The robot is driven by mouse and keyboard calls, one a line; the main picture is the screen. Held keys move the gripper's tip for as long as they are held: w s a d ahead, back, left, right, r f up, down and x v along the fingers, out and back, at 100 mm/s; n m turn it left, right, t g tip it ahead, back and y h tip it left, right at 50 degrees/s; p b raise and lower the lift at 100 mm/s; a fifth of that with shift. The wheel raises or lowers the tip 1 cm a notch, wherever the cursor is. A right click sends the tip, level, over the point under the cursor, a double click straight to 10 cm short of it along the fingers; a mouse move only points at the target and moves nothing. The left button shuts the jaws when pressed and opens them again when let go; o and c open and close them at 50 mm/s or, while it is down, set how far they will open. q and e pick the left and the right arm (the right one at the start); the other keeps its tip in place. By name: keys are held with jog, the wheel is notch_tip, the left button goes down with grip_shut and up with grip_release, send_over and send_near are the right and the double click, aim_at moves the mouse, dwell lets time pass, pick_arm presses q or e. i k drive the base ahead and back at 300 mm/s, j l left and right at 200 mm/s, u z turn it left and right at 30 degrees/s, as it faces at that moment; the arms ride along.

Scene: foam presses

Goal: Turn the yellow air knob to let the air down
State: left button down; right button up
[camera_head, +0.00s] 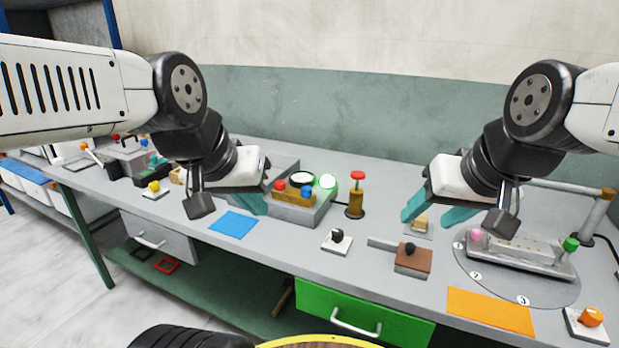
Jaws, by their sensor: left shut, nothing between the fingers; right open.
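The yellow knob (154,186) sits on a small white plate on the left part of the bench, near its front edge. My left gripper (256,205) is to the right of the yellow knob and well apart from it, above the bench by the blue mat. Its teal fingers are together and hold nothing. My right gripper (432,212) is far to the right, open, with its teal fingers spread above the bench. Nothing is touching the yellow knob. Which way it is turned is too small to tell.
A grey box (300,212) with red and blue knobs and a dial stands beside my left gripper. A red-topped valve (356,195), a black knob (337,237) and a brown block (413,259) are between the arms. A blue mat (233,225) lies flat at the front.

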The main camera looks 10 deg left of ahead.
aim_at(153, 186)
jog(key=u, duration=1.4)
jog(key=i+j+z, duration=0.1)
jog(key=z, duration=0.3)
jog(key=i+j+z, duration=0.1)
jog(key=z, duration=0.25)
jog(key=i+j+z, duration=0.15)
jog(key=j, duration=0.2)
jog(key=i+j+z, duration=0.15)
jog(key=j, duration=0.2)
jog(key=i+j+z, duration=0.2)
jog(key=j, duration=0.15)
jog(key=j+z, duration=0.15)
jog(key=j, duration=0.2)
jog(key=i+j, duration=0.1)
jog(key=j, duration=0.35)
jog(key=i+j, duration=0.15)
jog(key=j, duration=0.3)
jog(key=i+j, duration=0.1)
jog(key=j, duration=0.35)
jog(key=i+j+z, duration=0.1)
jog(key=j, duration=0.4)
jog(key=i+j, duration=0.1)
jog(key=j, duration=0.35)
